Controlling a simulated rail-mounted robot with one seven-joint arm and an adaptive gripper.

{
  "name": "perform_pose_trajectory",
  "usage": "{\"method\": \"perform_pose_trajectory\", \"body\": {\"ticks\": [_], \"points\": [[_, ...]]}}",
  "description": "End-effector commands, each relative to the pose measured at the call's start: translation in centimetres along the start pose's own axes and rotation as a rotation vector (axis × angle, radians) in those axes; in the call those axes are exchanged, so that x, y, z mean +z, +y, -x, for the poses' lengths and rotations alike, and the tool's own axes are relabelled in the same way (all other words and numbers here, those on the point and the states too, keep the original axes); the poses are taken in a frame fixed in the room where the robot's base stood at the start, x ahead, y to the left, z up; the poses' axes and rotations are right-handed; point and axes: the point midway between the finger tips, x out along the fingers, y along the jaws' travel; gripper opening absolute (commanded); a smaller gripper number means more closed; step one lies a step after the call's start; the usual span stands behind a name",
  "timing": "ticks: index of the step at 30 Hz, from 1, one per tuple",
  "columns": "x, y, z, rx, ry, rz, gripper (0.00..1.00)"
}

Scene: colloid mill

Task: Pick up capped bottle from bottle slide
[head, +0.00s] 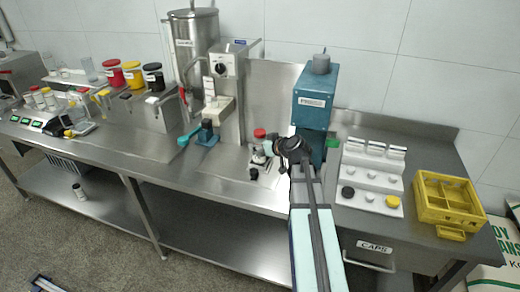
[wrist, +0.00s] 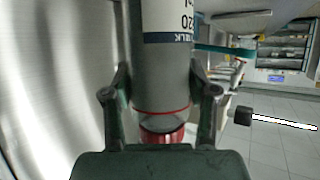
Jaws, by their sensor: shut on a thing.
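My gripper (wrist: 162,98) is shut on a grey capped bottle (wrist: 165,65), with one finger on each side of its body. The bottle has a white and blue label, a thin red ring and a red cap (wrist: 162,134). The cap end is towards the gripper's palm in the wrist view. In the head view my gripper (head: 272,149) is in front of the mill, left of the teal press. A red cap (head: 260,133) shows beside it; the bottle's body is mostly hidden there. I cannot tell whether the bottle touches a support. I cannot make out the bottle slide clearly.
The teal press (head: 316,95) stands close behind my wrist. The steel mill (head: 226,85) and a blue-based device (head: 207,133) are to the left. A white stepped cap rack (head: 370,180) and a yellow crate (head: 446,202) are to the right. The bench front is partly clear.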

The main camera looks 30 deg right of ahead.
Motion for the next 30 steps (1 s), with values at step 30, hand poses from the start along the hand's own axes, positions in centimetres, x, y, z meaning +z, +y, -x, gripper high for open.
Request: {"method": "perform_pose_trajectory", "body": {"ticks": [30], "points": [[4.8,-0.1,12.8,0.003,0.001,0.000,0.12]]}}
